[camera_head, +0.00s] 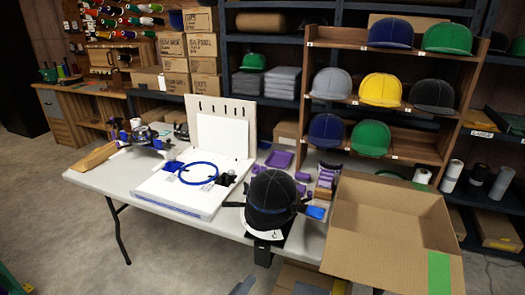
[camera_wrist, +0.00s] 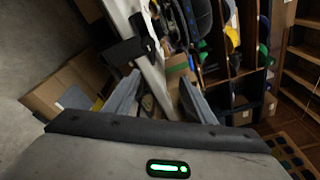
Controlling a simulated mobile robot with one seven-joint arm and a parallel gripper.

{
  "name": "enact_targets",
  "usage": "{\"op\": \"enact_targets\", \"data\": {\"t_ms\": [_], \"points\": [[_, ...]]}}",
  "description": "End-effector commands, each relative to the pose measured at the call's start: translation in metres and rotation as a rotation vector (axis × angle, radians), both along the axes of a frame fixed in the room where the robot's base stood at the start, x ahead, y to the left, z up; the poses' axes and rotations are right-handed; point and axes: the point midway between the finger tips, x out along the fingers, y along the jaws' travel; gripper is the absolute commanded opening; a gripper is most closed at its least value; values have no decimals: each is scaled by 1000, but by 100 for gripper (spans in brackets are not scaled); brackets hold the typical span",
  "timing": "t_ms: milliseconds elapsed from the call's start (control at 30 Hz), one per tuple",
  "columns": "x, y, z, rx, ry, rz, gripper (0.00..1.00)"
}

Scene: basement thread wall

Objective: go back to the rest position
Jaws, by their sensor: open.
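My gripper (camera_wrist: 160,98) shows in the wrist view with its two grey fingers spread apart. It is open, with nothing between the fingers. The wrist view is tilted; the pale table edge (camera_wrist: 152,72) and a black fixture (camera_wrist: 124,50) lie beyond the fingers, apart from them. A black cap (camera_head: 270,192) with a blue band sits on a holder at the front edge of the white table (camera_head: 120,180).
On the table are a white board with a blue hoop (camera_head: 198,172), a blue-and-silver device (camera_head: 143,135) and purple trays (camera_head: 279,159). An open cardboard box (camera_head: 390,240) stands at the right front. Cap shelves (camera_head: 350,101) rise behind. Floor at left is clear.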

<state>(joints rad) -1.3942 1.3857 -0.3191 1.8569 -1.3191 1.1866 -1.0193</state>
Motion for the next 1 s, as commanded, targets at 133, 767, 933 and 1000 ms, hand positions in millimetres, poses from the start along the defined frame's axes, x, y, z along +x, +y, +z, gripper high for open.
{"op": "enact_targets", "data": {"t_ms": [133, 767, 933, 1000], "points": [[6, -43, 51, 321, -61, -314, 50], [-71, -182, 235, 1617, -760, -1602, 50], [-100, -198, 280, 1933, -1042, -1867, 50], [-110, -202, 296, 2049, -1150, -1950, 50]]}}
